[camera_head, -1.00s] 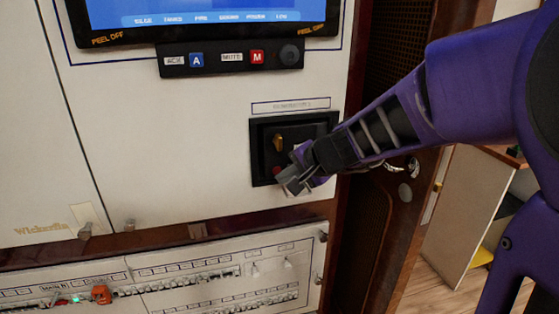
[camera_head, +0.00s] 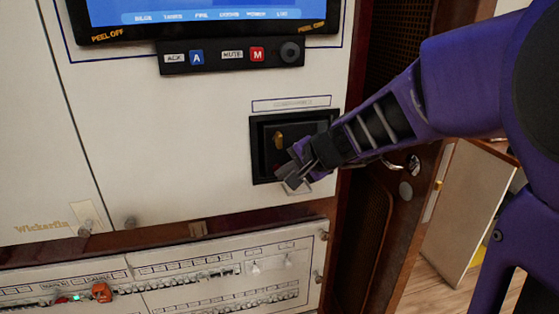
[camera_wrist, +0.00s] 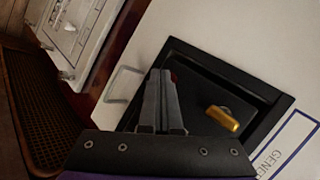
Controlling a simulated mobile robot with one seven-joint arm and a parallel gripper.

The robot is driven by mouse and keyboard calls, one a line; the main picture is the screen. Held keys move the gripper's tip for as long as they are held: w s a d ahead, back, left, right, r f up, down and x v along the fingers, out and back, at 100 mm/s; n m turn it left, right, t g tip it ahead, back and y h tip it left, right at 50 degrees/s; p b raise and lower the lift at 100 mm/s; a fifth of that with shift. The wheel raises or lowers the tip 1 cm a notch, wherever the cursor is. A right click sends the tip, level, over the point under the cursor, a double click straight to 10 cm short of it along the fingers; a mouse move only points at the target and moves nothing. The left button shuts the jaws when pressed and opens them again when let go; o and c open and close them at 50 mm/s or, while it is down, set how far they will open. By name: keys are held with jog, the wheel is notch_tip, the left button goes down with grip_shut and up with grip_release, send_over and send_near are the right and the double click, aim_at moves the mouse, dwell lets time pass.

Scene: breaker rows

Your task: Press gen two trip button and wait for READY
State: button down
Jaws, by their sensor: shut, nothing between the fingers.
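A black recessed panel (camera_head: 262,150) is set in the white wall under a label strip (camera_head: 291,104); in the wrist view the label starts "GENE" (camera_wrist: 275,160), the rest cut off. A brass knob (camera_head: 278,140) sits in the panel's upper part and also shows in the wrist view (camera_wrist: 222,118). A small red button (camera_wrist: 173,77) shows only as a sliver past my fingertips; the fingers hide most of it. My gripper (camera_head: 291,183) is shut and empty, in front of the panel's lower part. Its fingers (camera_wrist: 160,78) point towards the red button; whether they touch it I cannot tell.
Above the panel are a screen (camera_head: 200,12) and a strip with blue A (camera_head: 197,57) and red M (camera_head: 257,54) buttons. Breaker rows (camera_head: 200,285) lie below. A dark door (camera_head: 385,190) stands to the right.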

jog(key=shift+w+a, duration=0.15)
jog(key=shift+w, duration=0.2)
dwell(0.3)
jog(key=shift+s, duration=0.15)
jog(key=shift+s+d+b, duration=0.3)
jog(key=shift+s+b, duration=0.1)
jog(key=shift+s, duration=0.2)
